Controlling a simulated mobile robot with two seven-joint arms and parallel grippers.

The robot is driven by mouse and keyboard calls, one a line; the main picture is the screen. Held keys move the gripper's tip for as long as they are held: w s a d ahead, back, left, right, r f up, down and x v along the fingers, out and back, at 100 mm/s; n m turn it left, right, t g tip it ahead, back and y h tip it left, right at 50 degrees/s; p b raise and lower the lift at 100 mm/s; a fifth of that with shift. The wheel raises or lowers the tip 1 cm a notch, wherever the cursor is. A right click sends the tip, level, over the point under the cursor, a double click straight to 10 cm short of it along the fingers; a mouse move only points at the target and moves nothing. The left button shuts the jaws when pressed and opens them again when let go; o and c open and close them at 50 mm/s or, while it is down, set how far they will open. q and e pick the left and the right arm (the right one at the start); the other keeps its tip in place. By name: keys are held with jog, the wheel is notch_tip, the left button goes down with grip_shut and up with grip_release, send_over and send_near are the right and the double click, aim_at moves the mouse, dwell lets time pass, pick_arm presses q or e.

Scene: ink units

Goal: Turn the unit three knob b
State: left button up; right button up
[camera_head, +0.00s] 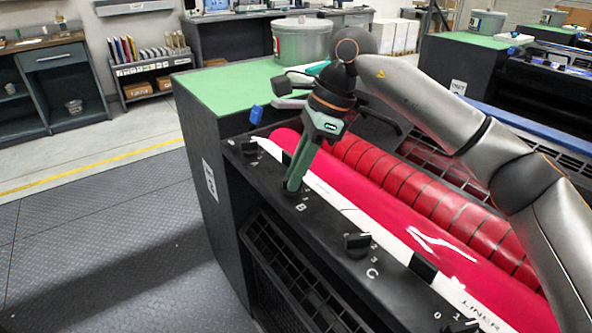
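The black ink unit (225,145) carries a row of black knobs along its dark top edge. My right gripper (292,188) points down at the knob marked B, with its green fingertips at the panel beside the B label. The fingers mostly hide knob B, and I see them nearly in line, so I cannot tell whether they are shut on it. Knob C (357,243) stands uncovered closer to me, and knob A (249,148) is farther back at the left. Which unit number this is cannot be read here. My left gripper is not in view.
A red roller (425,208) and a white strip (345,208) run beside the knobs. Black upright tabs (422,268) stand on the strip. A green-topped surface (225,88) with a metal pot (302,42) lies behind. The floor at left is clear.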

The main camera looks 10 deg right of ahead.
grip_shut()
jog(key=shift+m, duration=0.3)
jog(key=m+t+b, duration=0.1)
jog(key=m+t, duration=0.1)
jog(key=m, duration=0.2)
jog(key=shift+s, duration=0.1)
jog(key=m+t+h+b, duration=0.1)
jog(key=m, duration=0.3)
jog(key=shift+s+a, duration=0.1)
jog(key=shift+m+h+b, duration=0.3)
jog(key=shift+m+b, duration=0.05)
jog(key=shift+m, duration=0.25)
jog(key=shift+t, duration=0.3)
jog(key=shift+o, duration=2.3)
grip_release()
